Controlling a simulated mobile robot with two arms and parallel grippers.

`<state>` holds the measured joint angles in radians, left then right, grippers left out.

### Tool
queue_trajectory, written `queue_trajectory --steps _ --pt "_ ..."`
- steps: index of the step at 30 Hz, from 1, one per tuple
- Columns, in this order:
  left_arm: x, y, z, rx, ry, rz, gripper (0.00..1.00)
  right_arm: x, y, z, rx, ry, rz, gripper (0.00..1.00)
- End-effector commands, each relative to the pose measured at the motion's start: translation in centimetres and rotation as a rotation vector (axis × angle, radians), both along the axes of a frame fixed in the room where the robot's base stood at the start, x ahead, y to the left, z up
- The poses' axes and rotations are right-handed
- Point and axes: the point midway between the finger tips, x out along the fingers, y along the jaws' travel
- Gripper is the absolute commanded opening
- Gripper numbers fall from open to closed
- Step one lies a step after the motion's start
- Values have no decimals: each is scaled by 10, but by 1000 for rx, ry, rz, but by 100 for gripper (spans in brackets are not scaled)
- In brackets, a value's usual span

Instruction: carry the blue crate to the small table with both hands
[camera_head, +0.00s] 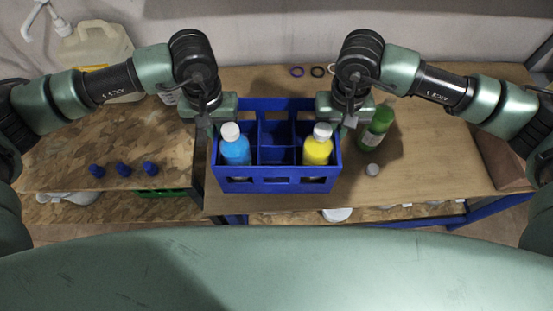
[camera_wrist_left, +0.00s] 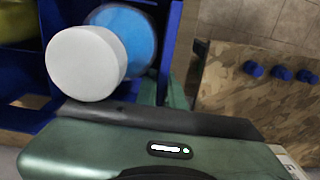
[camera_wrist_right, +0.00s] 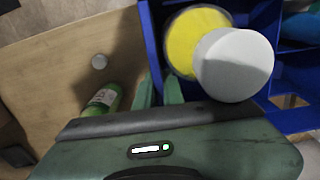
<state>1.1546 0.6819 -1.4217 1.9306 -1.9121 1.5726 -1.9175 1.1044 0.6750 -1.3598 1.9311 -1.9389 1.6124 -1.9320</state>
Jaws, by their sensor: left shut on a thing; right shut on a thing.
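The blue crate (camera_head: 276,181) is upright at the front edge of the wooden table. A blue bottle with a white cap (camera_head: 234,147) stands in its front left compartment and a yellow bottle with a white cap (camera_head: 318,147) in its front right one. The other visible compartments look empty. My left gripper (camera_head: 213,127) is shut on the crate's left wall, also seen in the left wrist view (camera_wrist_left: 171,45). My right gripper (camera_head: 341,124) is shut on its right wall, also seen in the right wrist view (camera_wrist_right: 152,50). I cannot tell whether the crate touches the tabletop.
The wooden table (camera_head: 440,160) holds a green bottle (camera_head: 377,128) and a loose white cap (camera_head: 372,169) close right of the crate, and several small rings (camera_head: 297,72) behind. A chipboard table (camera_head: 60,160) on the left holds blue caps (camera_head: 122,169) and a large jug (camera_head: 97,50).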

Motion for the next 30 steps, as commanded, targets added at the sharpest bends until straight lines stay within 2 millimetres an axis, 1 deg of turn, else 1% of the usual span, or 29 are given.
queue_trajectory --steps 5,11,24,30 --pt "1 0 0 -2 -2 0 0 1 0 0 2 -2 1 0" --pt "1 0 -7 -2 -2 0 0 0 0 -7 2 -2 1 0" --pt "1 0 -45 -2 -2 0 0 0 0 -45 2 -2 1 0" --pt "1 0 -56 -2 -2 0 0 1 0 -56 2 -2 1 0"
